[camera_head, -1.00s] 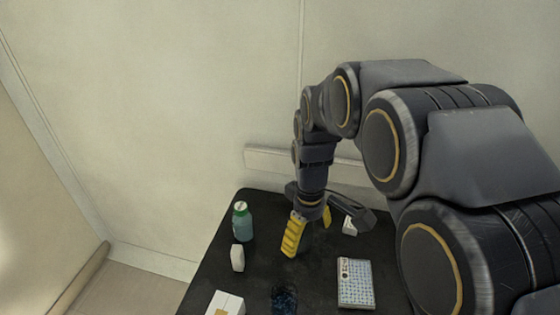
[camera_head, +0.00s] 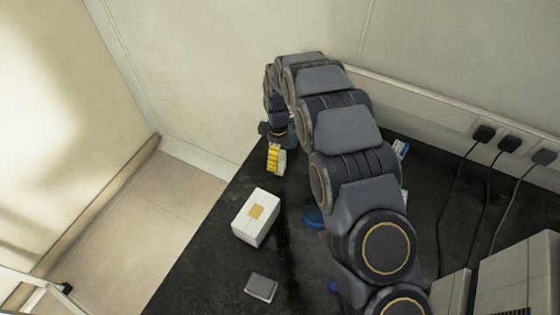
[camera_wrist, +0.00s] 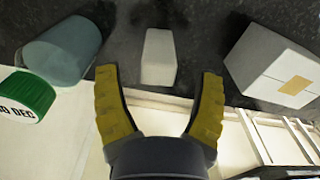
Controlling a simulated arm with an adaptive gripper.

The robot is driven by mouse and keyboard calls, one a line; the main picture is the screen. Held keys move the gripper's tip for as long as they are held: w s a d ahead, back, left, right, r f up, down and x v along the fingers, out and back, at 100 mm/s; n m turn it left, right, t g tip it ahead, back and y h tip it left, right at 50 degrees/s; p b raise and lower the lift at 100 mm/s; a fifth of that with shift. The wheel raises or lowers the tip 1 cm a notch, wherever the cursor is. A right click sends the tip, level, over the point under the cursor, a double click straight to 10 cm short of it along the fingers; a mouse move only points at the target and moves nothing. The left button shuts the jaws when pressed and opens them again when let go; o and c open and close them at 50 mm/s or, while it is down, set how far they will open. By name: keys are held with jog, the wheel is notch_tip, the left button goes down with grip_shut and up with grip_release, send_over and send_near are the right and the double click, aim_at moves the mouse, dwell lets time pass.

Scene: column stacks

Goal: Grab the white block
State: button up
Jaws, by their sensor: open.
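The white block (camera_wrist: 158,57) is a small, plain, pale block on the dark table. In the wrist view it sits ahead of my gripper (camera_wrist: 160,76), between the lines of the two yellow fingers. The fingers are open and empty, spread to either side of the block's near end, and no grip shows. In the head view my gripper (camera_head: 275,160) is low near the table's left edge. There the block is mostly hidden by the finger and cannot be made out clearly.
A teal bottle with a green cap (camera_wrist: 62,52) lies left of the block in the wrist view. A white box with a tan label (camera_head: 256,217) stands nearby, also at right in the wrist view (camera_wrist: 270,62). A grey box (camera_head: 261,287) is at the front.

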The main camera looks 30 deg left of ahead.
aim_at(280, 163)
notch_tip(280, 163, down, 4)
jog(key=shift+w+d+f, duration=0.15)
jog(key=shift+f, duration=0.05)
jog(key=c, duration=1.1)
jog(key=shift+r, duration=0.1)
